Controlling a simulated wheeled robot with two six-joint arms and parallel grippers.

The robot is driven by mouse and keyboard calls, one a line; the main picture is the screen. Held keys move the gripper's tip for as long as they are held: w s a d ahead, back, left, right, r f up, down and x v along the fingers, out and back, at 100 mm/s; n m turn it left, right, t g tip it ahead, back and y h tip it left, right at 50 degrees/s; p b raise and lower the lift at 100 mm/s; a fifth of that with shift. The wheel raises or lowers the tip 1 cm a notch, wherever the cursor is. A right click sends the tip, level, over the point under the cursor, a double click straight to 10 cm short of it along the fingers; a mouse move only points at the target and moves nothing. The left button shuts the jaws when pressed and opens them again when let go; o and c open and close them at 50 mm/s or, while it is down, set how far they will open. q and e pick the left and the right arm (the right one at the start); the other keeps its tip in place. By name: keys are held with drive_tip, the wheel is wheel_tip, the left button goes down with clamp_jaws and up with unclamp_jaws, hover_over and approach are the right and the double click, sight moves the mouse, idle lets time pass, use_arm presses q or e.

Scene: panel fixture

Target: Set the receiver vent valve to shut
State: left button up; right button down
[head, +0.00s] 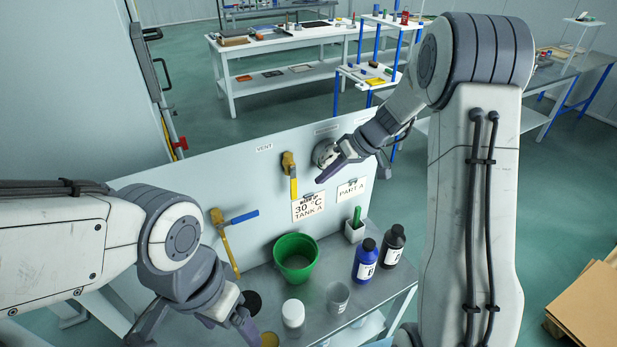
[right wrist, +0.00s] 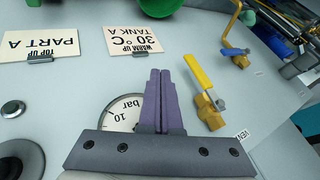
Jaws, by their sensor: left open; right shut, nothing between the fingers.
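The vent valve (head: 287,163) is a brass body on the upright grey panel, beside a "VENT" label (head: 264,148). Its yellow lever (head: 293,188) hangs down, roughly vertical. In the right wrist view, which is upside down, the yellow lever (right wrist: 198,72) and brass body (right wrist: 209,110) are right of my fingers. My right gripper (head: 322,177) is shut and empty, in front of the panel just right of the lever, apparently apart from it. It also shows in the right wrist view (right wrist: 160,75). My left gripper (head: 200,332) is open and empty at the lower left.
A round gauge marked bar (right wrist: 122,114) is partly behind my right fingers. A blue-lever valve (head: 243,217) on a yellow pipe is left of the vent valve. Cards (head: 308,206) hang below. A green bucket (head: 296,257), bottles (head: 366,260) and cups crowd the bench.

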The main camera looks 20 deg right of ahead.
sight(294, 184)
drive_tip(key=a, duration=0.1)
drive_tip(key=a+p, duration=0.1)
drive_tip(key=a, duration=0.1)
drive_tip(key=a+p, duration=0.1)
drive_tip(key=shift+s+a+f, duration=0.25)
drive_tip(key=shift+s+f, duration=0.15)
